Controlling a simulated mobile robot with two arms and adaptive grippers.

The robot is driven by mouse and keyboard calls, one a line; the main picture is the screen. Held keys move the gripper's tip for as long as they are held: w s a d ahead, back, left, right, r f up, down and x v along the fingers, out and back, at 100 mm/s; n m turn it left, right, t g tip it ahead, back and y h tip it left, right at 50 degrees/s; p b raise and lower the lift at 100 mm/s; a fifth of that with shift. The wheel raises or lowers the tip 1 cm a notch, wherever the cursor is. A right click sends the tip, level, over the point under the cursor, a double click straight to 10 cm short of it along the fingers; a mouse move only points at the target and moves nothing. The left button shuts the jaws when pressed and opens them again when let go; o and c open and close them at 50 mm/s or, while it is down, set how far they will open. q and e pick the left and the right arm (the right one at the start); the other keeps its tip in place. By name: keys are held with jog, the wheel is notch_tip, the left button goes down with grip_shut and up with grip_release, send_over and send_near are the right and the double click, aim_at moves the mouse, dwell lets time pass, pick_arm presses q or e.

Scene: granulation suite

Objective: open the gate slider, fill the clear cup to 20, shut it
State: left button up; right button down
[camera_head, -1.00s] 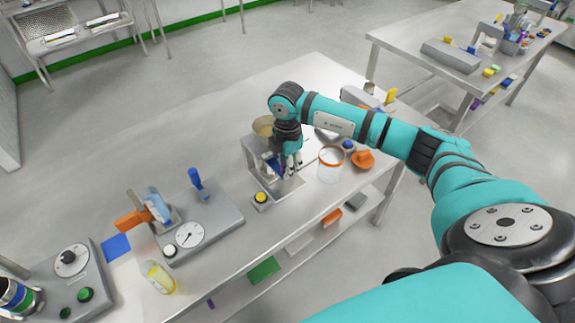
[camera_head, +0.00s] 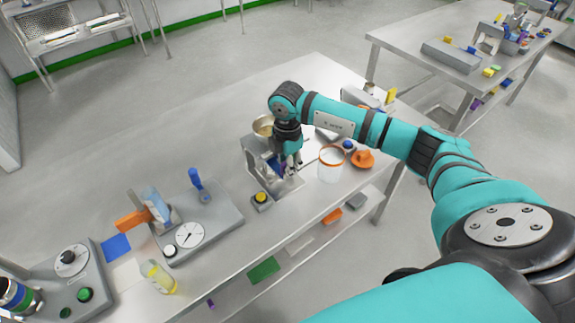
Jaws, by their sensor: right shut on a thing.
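The dispenser (camera_head: 252,158) is a grey metal stand with a round hopper (camera_head: 264,126) on top, holding tan material. My right gripper (camera_head: 290,168) points down at the dispenser's right side, shut on a small part that its fingers mostly hide, apparently the gate slider. A dark blue-purple piece (camera_head: 275,166) shows beside the fingers. A clear cup (camera_head: 331,168) with an orange rim stands upright on the table, right of the dispenser and apart from the gripper. Its fill level cannot be read. My left gripper is out of view.
A yellow button (camera_head: 261,198) sits in front of the dispenser. An orange knobbed piece (camera_head: 363,159) lies right of the cup. A dial scale (camera_head: 189,234) and a yellow-tinted glass (camera_head: 160,277) stand left. The table (camera_head: 215,125) is bare behind the dispenser.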

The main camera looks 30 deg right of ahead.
jog(key=shift+d, duration=0.15)
jog(key=shift+w+d, duration=0.1)
jog(key=shift+d, duration=0.45)
jog(key=c, duration=1.3)
grip_release()
jog(key=shift+d, duration=0.1)
notch_tip(320, 180, up, 7)
jog(key=p, duration=0.5)
jog(key=shift+r, duration=0.1)
jog(key=shift+a, duration=0.2)
